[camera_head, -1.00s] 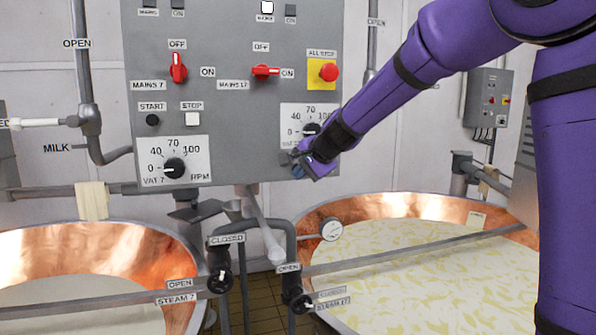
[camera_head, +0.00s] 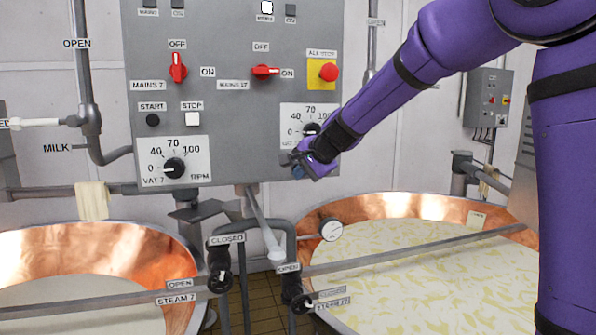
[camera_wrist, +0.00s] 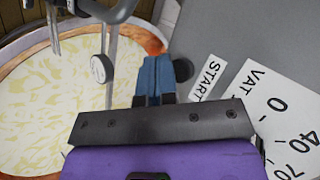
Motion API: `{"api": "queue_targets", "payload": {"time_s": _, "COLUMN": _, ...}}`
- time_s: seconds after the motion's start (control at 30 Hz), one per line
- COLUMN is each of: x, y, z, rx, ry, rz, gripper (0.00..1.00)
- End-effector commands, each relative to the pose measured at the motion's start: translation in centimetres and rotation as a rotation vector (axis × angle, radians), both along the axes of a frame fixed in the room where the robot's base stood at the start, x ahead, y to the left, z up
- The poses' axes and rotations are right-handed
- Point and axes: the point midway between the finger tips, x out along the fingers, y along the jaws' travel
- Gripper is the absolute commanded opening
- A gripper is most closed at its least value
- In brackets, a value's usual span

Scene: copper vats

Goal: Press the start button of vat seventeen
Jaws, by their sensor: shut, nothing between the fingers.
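The grey control panel (camera_head: 225,120) carries the vat 17 speed dial (camera_head: 311,130), partly behind my arm. My gripper (camera_head: 298,168) is at the panel's lower right, just below that dial. In the wrist view its blue fingers (camera_wrist: 154,72) are together and empty. A dark round start button (camera_wrist: 183,69) shows right beside the fingertips, next to the START label (camera_wrist: 208,78) and the vat 17 dial plate (camera_wrist: 278,112). I cannot tell whether the fingers touch the button or the panel. In the head view the start button is hidden by my gripper.
The red mains 17 switch (camera_head: 265,71) points towards ON. The red all-stop button (camera_head: 328,72) sits on yellow above my forearm. Vat 7's start button (camera_head: 153,120) and dial (camera_head: 174,168) are at left. Pipes, valves and a copper vat (camera_head: 440,207) lie below.

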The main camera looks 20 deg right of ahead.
Motion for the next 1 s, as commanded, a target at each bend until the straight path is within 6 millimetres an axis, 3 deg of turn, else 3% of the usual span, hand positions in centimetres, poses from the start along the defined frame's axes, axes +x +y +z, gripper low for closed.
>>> {"api": "queue_targets", "payload": {"time_s": 1.0, "x": 0.92, "y": 0.01, "z": 0.02, "rx": 0.000, "ry": 0.000, "rz": 0.000, "gripper": 0.00}}
